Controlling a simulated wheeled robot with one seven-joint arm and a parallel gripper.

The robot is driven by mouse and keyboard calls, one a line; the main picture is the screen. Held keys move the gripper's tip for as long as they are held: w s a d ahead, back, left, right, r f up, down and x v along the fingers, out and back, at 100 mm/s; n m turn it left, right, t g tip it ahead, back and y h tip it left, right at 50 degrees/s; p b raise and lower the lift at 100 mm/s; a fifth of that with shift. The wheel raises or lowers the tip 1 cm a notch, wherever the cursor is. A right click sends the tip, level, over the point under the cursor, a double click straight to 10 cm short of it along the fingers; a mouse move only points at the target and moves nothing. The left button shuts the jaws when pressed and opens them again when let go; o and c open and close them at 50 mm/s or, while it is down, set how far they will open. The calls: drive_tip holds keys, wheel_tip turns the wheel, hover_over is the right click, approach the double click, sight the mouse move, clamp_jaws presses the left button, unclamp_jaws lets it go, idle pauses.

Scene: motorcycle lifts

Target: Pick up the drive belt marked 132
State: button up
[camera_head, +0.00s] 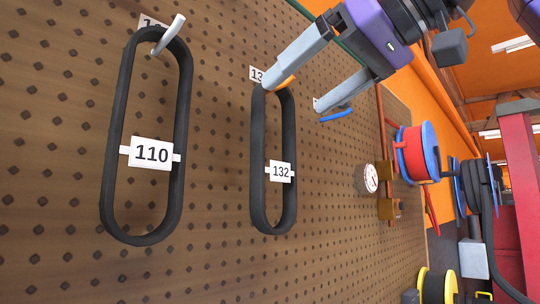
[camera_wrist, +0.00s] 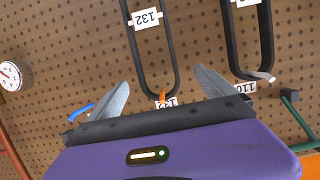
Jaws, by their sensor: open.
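The drive belt marked 132 (camera_head: 257,165) is a black loop with a white 132 tag (camera_head: 281,171). It hangs upright from an orange peg (camera_head: 286,82) on the pegboard. My gripper (camera_head: 293,97), with a purple body and two grey fingers, is open near the belt's top end. In the wrist view the same belt (camera_wrist: 171,45) lies between the directions of the two spread fingers, with its peg end (camera_wrist: 163,95) nearest the gripper (camera_wrist: 163,84). No finger clearly grips the belt. In the head view one finger overlaps the belt's top, so contact cannot be told.
A belt marked 110 (camera_head: 117,120) hangs on a pale peg (camera_head: 169,34) to the left. A round gauge (camera_head: 369,179) and a red-and-blue reel (camera_head: 418,153) are farther right. The board (camera_head: 220,270) below the belts is bare.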

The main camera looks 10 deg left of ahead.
drive_tip(key=shift+w+p+x, duration=0.25)
drive_tip(key=shift+p+x, duration=0.75)
drive_tip(key=shift+x, duration=2.85)
drive_tip(key=shift+d, duration=0.15)
clamp_jaws()
drive_tip(key=shift+r, duration=0.15)
